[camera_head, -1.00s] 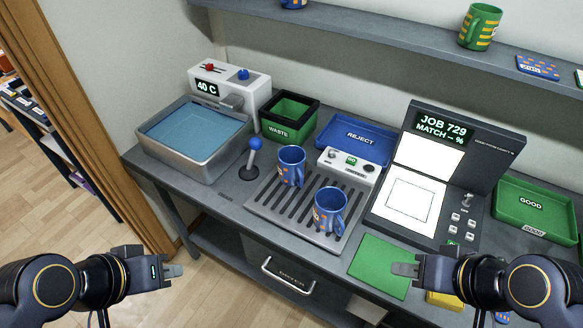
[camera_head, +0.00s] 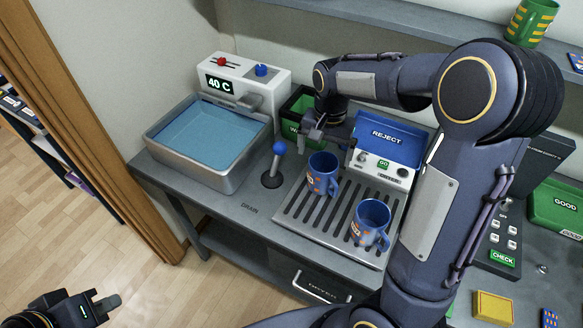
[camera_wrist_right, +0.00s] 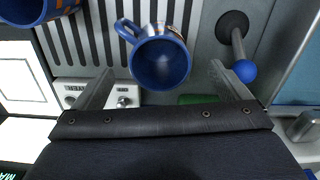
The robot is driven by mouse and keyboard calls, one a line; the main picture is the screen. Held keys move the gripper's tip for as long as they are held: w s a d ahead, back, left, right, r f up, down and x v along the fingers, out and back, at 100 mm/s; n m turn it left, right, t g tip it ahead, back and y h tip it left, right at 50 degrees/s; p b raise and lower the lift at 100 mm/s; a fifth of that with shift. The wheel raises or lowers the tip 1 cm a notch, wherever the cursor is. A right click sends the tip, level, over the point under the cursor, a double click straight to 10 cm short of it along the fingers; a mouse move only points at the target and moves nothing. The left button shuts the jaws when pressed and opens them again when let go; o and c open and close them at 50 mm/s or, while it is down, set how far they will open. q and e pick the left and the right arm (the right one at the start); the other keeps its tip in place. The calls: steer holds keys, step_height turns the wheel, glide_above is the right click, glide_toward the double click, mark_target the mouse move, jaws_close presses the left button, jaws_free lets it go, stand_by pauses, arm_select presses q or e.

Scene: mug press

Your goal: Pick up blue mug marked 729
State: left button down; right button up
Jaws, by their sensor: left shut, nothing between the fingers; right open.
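Two blue mugs with orange marks stand upright on the slotted drain rack (camera_head: 296,213): a rear mug (camera_head: 322,174) and a front mug (camera_head: 370,223). I cannot read a number on either. My right gripper (camera_head: 317,132) is open just behind and above the rear mug. In the right wrist view its fingers (camera_wrist_right: 162,70) are on either side of one mug (camera_wrist_right: 160,62), whose opening faces the camera; contact is not visible. Another mug (camera_wrist_right: 35,10) is cut off at top left there. My left gripper (camera_head: 108,304) is shut and empty at the lower left, away from the bench.
A water basin (camera_head: 160,152) and a blue-knobbed lever (camera_head: 274,165) stand left of the rack. A GO control box (camera_head: 384,166), blue REJECT tray (camera_head: 388,134) and waste bin (camera_head: 296,104) are behind. My right arm hides much of the press. A green GOOD tray (camera_head: 560,203) is at right.

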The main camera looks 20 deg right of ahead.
mark_target(322, 170)
step_height(322, 170, down, 8)
steer(key=b, duration=0.7)
steer(key=shift+w+d+f, duration=0.1)
steer(key=shift+w+d, duration=0.05)
steer(key=shift+c, duration=0.3)
steer(key=c, duration=1.2)
steer(key=shift+c, duration=0.2)
